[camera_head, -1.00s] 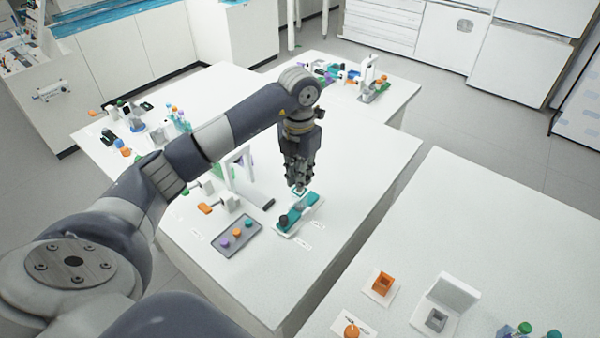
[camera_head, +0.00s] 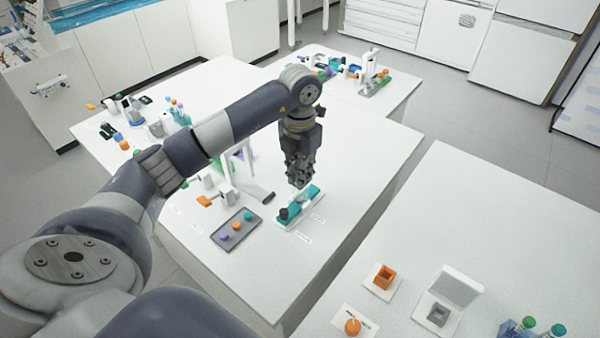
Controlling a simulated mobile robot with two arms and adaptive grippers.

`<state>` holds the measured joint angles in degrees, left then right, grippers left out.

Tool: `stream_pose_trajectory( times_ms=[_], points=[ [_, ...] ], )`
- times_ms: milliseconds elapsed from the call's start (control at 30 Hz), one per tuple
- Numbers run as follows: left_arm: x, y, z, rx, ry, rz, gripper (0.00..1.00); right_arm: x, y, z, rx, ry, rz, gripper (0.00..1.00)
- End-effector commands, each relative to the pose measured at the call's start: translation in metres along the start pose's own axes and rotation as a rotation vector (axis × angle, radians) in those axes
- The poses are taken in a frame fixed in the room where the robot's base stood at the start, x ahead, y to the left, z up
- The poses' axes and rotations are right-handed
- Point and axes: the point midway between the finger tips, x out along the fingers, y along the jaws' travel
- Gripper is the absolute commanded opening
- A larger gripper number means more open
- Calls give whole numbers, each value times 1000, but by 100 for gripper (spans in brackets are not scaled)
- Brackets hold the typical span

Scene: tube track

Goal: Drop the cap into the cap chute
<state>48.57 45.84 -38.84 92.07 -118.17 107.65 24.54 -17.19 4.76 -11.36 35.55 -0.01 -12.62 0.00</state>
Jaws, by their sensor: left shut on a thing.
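My left gripper (camera_head: 299,182) points down just above the far end of a white and teal fixture (camera_head: 299,210) on the middle table. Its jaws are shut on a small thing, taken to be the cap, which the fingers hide. A dark round piece (camera_head: 284,214) stands at the fixture's near left end. I cannot tell for certain which part is the cap chute, or whether the fingertips touch the fixture. My right gripper is not in view.
The right table holds an orange box (camera_head: 384,277) and a grey box (camera_head: 438,314). A gap separates the tables.

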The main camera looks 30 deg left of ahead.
Motion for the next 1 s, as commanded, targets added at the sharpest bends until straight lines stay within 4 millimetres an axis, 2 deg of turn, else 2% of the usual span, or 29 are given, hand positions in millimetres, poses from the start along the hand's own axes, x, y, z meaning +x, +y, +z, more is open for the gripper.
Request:
stream_pose_trajectory(
  times_ms=[733, 767, 833, 867, 1000],
  points=[
    [5, 0, 0, -1, 0, 0, 0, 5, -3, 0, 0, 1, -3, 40],
    [5, 0, 0, -1, 0, 0, 18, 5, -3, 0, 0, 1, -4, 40],
    [5, 0, 0, -1, 0, 0, 34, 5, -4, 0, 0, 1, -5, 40],
    [5, 0, 0, -1, 0, 0, 37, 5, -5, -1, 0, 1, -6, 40],
    [5, 0, 0, -1, 0, 0, 37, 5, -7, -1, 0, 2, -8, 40]
  ],
)
